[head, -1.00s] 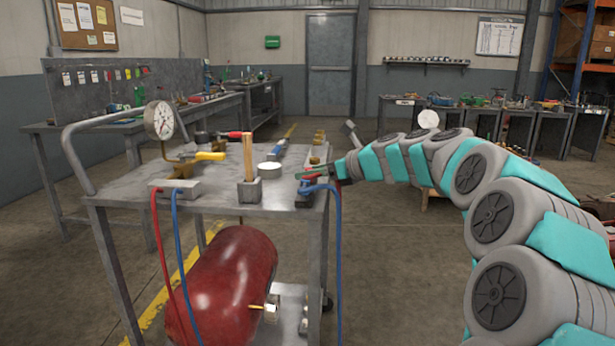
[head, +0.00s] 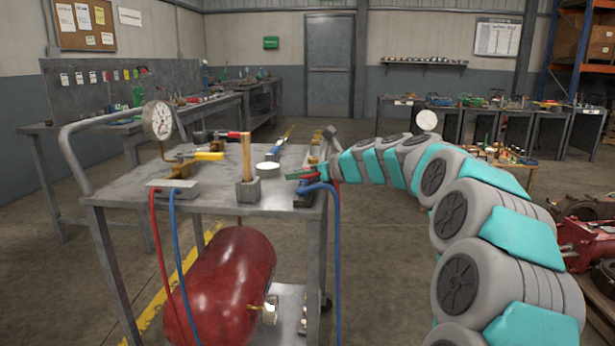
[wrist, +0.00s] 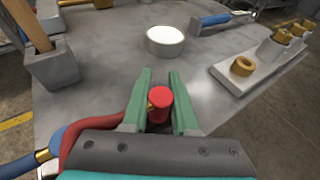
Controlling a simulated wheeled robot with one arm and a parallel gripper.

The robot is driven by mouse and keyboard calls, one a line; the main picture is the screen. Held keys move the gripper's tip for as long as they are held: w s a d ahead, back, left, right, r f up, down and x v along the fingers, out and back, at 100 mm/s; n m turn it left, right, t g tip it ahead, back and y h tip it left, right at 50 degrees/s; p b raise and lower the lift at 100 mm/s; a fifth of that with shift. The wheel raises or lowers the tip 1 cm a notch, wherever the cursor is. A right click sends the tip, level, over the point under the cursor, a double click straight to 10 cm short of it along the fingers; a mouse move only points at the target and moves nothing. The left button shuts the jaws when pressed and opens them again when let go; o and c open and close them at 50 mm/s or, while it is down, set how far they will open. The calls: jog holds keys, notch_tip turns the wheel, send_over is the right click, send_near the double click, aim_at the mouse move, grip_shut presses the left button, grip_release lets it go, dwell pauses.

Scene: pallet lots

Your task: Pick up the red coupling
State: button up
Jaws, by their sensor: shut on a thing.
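The red coupling (wrist: 159,103) shows in the wrist view as a short red cylinder with a round end, between the green fingers of my gripper (wrist: 159,95). My gripper is shut on it. A brass-coloured piece shows at its left side, where a red hose (wrist: 100,124) comes in from the lower left. In the head view my gripper (head: 302,174) is at the right edge of the cart top (head: 215,207). Only a small bit of red shows by the fingers there, and I cannot tell whether the coupling touches anything below.
A white-topped tin (wrist: 165,40) stands just beyond the fingers. A metal block with brass fittings (wrist: 228,80) is to the right, a blue-handled tool (wrist: 216,19) behind. A wooden handle stands in a metal holder (wrist: 55,70) at left. A blue hose (head: 338,235) hangs near my gripper.

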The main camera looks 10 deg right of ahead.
grip_shut()
